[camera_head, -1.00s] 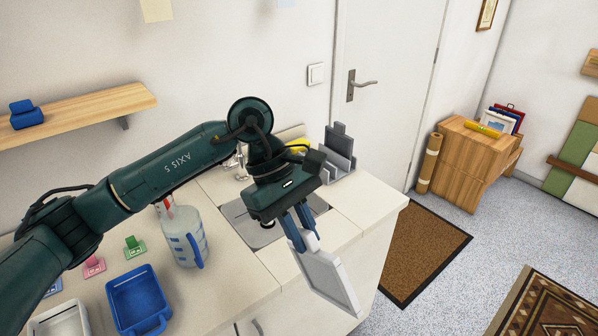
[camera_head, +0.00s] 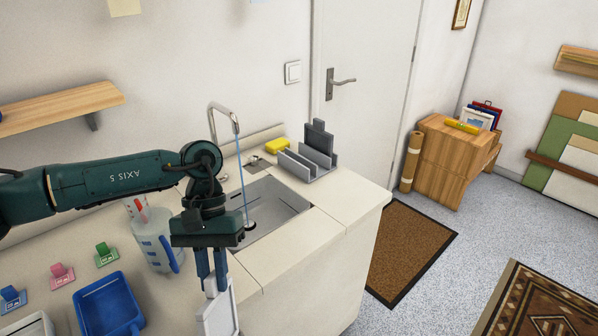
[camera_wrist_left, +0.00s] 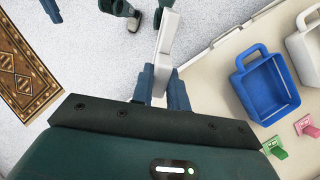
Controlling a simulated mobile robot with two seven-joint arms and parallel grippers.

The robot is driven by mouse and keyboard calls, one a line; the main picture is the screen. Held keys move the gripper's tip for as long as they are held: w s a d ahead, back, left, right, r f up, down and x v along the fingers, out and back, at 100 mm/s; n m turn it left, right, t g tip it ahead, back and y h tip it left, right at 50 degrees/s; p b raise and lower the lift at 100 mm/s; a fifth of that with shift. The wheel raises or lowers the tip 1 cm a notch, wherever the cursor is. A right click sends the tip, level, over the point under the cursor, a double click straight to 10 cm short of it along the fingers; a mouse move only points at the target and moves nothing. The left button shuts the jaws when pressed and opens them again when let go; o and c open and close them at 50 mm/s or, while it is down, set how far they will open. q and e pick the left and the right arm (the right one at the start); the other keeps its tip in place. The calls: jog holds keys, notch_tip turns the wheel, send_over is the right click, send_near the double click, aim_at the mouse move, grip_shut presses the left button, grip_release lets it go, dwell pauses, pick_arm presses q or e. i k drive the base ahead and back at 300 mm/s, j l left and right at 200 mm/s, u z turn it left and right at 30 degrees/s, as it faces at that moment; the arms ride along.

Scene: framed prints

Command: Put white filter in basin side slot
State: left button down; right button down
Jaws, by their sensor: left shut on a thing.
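My left gripper (camera_head: 212,278) points down in front of the basin and is shut on the white filter (camera_head: 216,314). The filter is a flat white framed panel, hanging below the fingers near the counter's front edge, its lower part cut off by the picture. The left wrist view shows the filter (camera_wrist_left: 166,45) nearly edge-on between the fingers (camera_wrist_left: 160,88). The grey basin (camera_head: 280,205) is sunk in the counter. A grey slotted rack (camera_head: 300,165) stands at its far right, with a dark grey panel (camera_head: 320,138) upright in its back.
A tap (camera_head: 222,112) stands behind the basin with a thin blue stream. A yellow sponge (camera_head: 277,146) lies beside the rack. A clear jug (camera_head: 155,240) stands close left of my gripper, a blue tub (camera_head: 108,305) farther left. The counter right of the basin is clear.

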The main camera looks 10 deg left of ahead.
aim_at(297, 169)
jog(key=i+l, duration=0.55)
jog(key=l, duration=0.2)
jog(key=i+l, duration=0.6)
jog(key=l, duration=0.15)
jog(key=l+z, duration=0.05)
